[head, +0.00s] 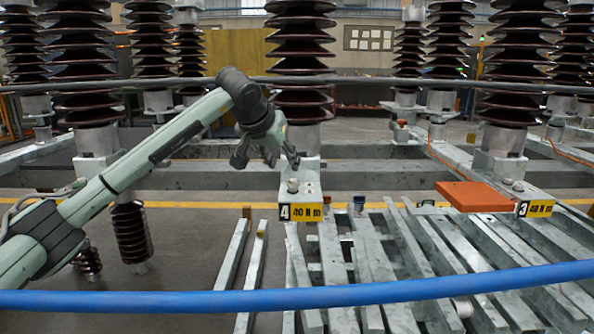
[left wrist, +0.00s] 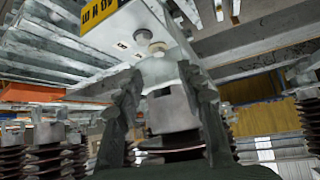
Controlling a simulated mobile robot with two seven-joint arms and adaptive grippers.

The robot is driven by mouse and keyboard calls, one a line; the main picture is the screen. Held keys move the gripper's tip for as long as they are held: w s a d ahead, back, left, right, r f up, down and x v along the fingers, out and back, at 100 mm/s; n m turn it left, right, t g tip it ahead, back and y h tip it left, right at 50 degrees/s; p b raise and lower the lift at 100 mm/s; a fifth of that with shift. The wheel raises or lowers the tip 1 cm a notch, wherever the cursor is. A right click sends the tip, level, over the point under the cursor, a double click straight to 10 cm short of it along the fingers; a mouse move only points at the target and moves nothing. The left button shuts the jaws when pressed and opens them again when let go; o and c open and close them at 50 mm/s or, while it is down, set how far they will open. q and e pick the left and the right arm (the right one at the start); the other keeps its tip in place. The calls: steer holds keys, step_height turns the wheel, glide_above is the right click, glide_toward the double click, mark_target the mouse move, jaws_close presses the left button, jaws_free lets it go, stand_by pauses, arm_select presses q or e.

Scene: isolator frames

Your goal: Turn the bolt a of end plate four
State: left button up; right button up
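End plate four (head: 308,178) is a pale plate at the foot of a brown ribbed insulator, with a yellow label (head: 300,212) reading 4 and 40 N m. A pale bolt head (head: 293,186) stands on it. My left gripper (head: 267,158) is open and empty, behind and left of the bolt in the head view. Its spread fingers (left wrist: 160,72) point toward the bolts, apart from them. My right gripper is not in view.
A blue bar (head: 300,299) crosses the front and a grey rail (head: 400,82) crosses higher up. Grey slats (head: 420,260) lie below the plate. An orange block (head: 474,196) sits by the plate labelled 3 (head: 535,208). Tall insulators stand behind.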

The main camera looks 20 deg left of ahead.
mark_target(293, 180)
arm_select(q)
steer(key=shift+x, duration=3.55)
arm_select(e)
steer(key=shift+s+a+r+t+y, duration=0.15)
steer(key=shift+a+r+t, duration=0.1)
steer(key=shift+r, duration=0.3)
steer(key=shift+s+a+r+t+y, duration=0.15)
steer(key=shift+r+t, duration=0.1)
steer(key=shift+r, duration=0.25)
arm_select(q)
steer(key=shift+s+f, duration=0.1)
jaws_close()
